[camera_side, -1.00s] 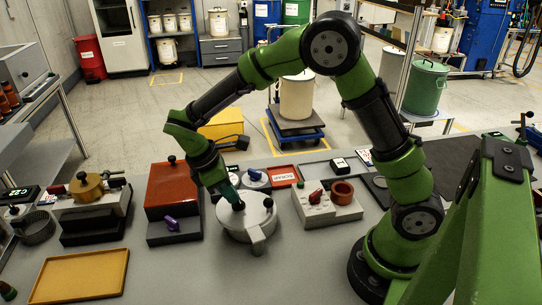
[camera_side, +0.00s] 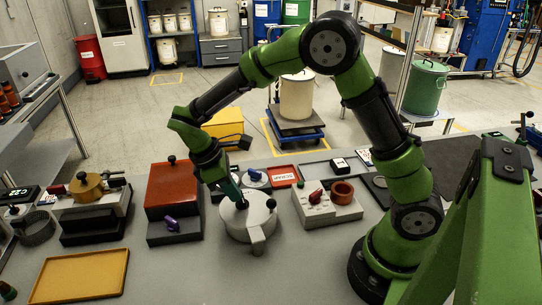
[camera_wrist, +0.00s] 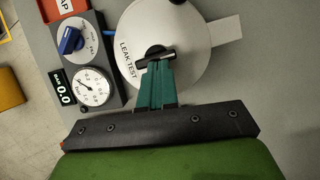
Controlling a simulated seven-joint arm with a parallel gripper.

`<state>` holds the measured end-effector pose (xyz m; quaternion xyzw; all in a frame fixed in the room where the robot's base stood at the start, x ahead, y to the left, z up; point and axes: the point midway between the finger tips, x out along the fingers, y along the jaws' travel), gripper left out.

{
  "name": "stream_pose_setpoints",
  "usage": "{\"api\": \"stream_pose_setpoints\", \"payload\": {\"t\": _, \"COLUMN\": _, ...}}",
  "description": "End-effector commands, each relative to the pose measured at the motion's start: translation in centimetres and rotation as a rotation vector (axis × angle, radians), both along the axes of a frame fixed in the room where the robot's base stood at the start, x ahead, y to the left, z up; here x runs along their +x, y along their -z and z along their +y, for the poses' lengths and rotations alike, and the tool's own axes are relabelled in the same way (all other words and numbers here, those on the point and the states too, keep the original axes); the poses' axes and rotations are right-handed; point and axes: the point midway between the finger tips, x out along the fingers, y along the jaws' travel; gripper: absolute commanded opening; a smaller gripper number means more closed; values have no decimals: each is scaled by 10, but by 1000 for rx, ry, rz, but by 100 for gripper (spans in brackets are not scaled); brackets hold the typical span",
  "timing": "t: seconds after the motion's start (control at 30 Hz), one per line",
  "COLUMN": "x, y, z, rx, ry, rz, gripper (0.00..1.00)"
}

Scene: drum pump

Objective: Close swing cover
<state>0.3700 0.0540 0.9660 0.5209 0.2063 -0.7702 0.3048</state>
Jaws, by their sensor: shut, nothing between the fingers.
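The swing cover is a round pale grey disc (camera_side: 252,222) on a low round body on the bench. It also shows in the wrist view (camera_wrist: 195,45), with "LEAK TEST" printed on it. A flat tab (camera_side: 258,240) sticks out beyond its rim. A small black knob (camera_side: 270,203) stands near the disc's right edge. My gripper (camera_side: 241,203) points down at the left part of the disc. In the wrist view its teal fingers (camera_wrist: 157,65) are together over the disc, beside a dark bar-shaped part (camera_wrist: 150,54). I cannot tell whether they touch it.
A panel with a blue knob (camera_wrist: 70,40) and a gauge (camera_wrist: 93,87) is beside the disc. A red box (camera_side: 172,185) with a purple handle stands left, and a grey block with red parts (camera_side: 328,210) right. A yellow tray (camera_side: 80,275) lies front left. The bench before the disc is clear.

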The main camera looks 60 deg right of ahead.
Motion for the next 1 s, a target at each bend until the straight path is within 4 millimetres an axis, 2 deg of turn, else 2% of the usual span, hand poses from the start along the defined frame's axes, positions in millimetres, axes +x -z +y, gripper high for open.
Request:
{"api": "stream_pose_setpoints", "payload": {"t": 0.2, "x": 24, "y": 1, "z": 29, "rx": 1, "ry": -3, "rz": 0, "gripper": 0}}
{"api": "stream_pose_setpoints", "payload": {"t": 0.5, "x": 41, "y": -64, "z": 47, "rx": 1, "ry": -1, "rz": -5, "gripper": 0}}
{"api": "stream_pose_setpoints", "payload": {"t": 0.7, "x": 46, "y": -88, "z": 53, "rx": 0, "ry": -1, "rz": -3, "gripper": 0}}
{"api": "stream_pose_setpoints", "payload": {"t": 0.77, "x": 50, "y": -90, "z": 54, "rx": 0, "ry": -12, "rz": -2, "gripper": 0}}
{"api": "stream_pose_setpoints", "payload": {"t": 0.9, "x": 71, "y": -91, "z": 52, "rx": 0, "ry": -111, "rz": -1, "gripper": 0}}
{"api": "stream_pose_setpoints", "payload": {"t": 1.0, "x": 73, "y": -89, "z": 50, "rx": 0, "ry": -136, "rz": 1, "gripper": 0}}
